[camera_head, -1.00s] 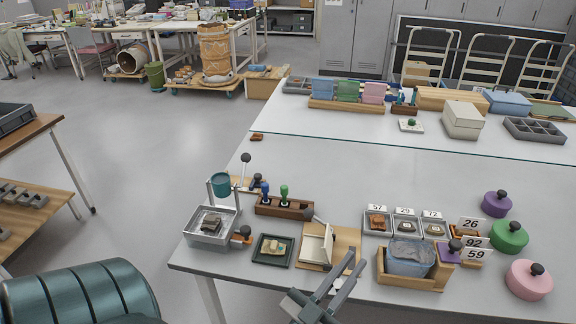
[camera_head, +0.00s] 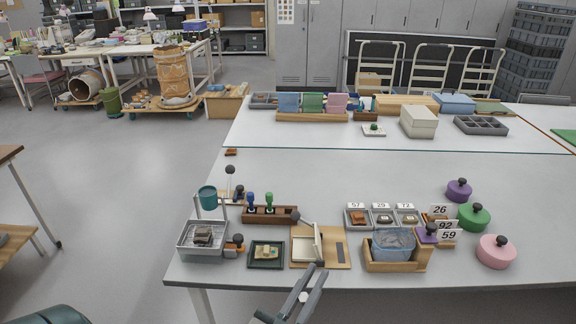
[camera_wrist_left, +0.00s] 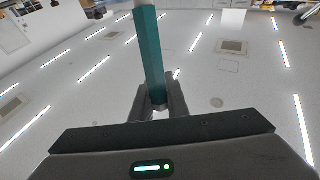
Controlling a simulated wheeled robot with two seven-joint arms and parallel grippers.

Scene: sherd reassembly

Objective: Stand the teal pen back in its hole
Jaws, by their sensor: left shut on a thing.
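My left gripper (camera_head: 306,291) is at the front edge of the near table, just in front of the wooden board with the cream press. It is shut on the teal pen. In the head view only a small pale end of the pen (camera_head: 304,297) shows between the fingers. A dark wooden block (camera_head: 270,215) with blue and green handled stamps stands at the table's left. I cannot make out the pen's hole. My right gripper is not in view.
A wooden box with a blue tub (camera_head: 394,244) stands right of the press. Purple, green and pink lidded pots (camera_head: 496,250) line the right. The table's middle is clear.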

